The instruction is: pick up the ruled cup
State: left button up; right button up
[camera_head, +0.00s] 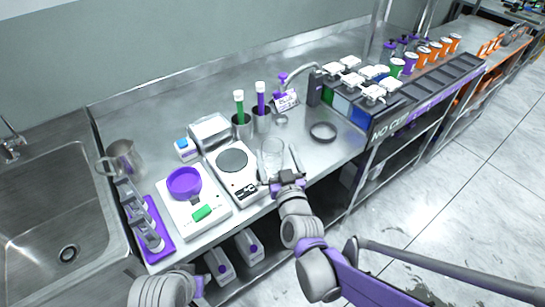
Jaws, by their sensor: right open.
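The ruled cup looks to be the clear glass beaker (272,151), standing upright on the steel counter (335,150) right of the hotplate. Its markings are too small to read. My right gripper (280,164) is open at the near side of the cup, with one finger toward its left and one toward its right. The cup's lower part is partly hidden by the gripper, and I cannot tell whether the fingers touch it. My left arm's link (165,290) shows at the bottom left, but its gripper is out of view.
The hotplate (233,161) stands close left of the cup, with a scale bearing a purple bowl (184,182) farther left. Holders with a green (239,104) and a purple tube (261,97) stand behind. A black ring (323,131) lies to the right, with bare counter around it.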

aim_at(273, 146)
jog(key=x, duration=0.4)
jog(key=shift+f, duration=0.15)
jog(key=c, duration=1.4)
